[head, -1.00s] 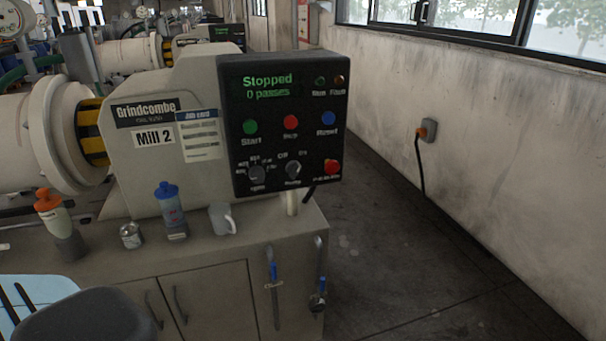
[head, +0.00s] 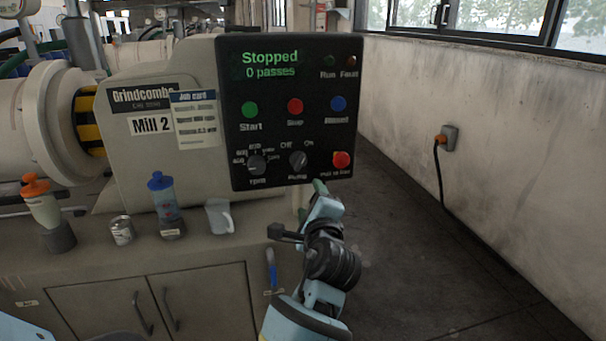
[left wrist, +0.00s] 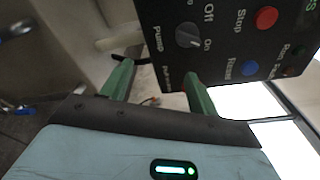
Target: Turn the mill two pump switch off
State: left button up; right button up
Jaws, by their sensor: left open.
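The Mill 2 pump switch (head: 298,160) is a dark round knob low on the black control panel (head: 238,110), between the rpm knob (head: 256,165) and the red pull-to-exit style button (head: 341,160). Its pointer appears turned toward On. In the left wrist view the pump switch (left wrist: 188,36) shows near the top, with Off and On beside it. My left gripper (head: 320,188) is just below the panel's lower edge, apart from the switch. In the left wrist view its green fingers (left wrist: 158,82) are spread with nothing between them. My right gripper is not in view.
The panel display reads Stopped, 0 passes. On the bench below stand a blue-capped bottle (head: 165,200), a grey mug (head: 219,216), a small can (head: 121,230) and an orange-capped bottle (head: 44,208). The floor right of the bench is clear up to the wall socket (head: 447,138).

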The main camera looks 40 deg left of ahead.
pick_arm(q)
jog(key=g+y, duration=0.1)
jog(key=y, duration=0.1)
send_near(299, 164)
jog(key=a, duration=0.1)
jog(key=shift+w+d+x, duration=0.1)
jog(key=shift+x, duration=2.05)
jog(key=shift+w+d+x, duration=0.1)
jog(key=shift+w+x, duration=0.05)
jog(key=shift+x, duration=2)
jog(key=c, duration=1)
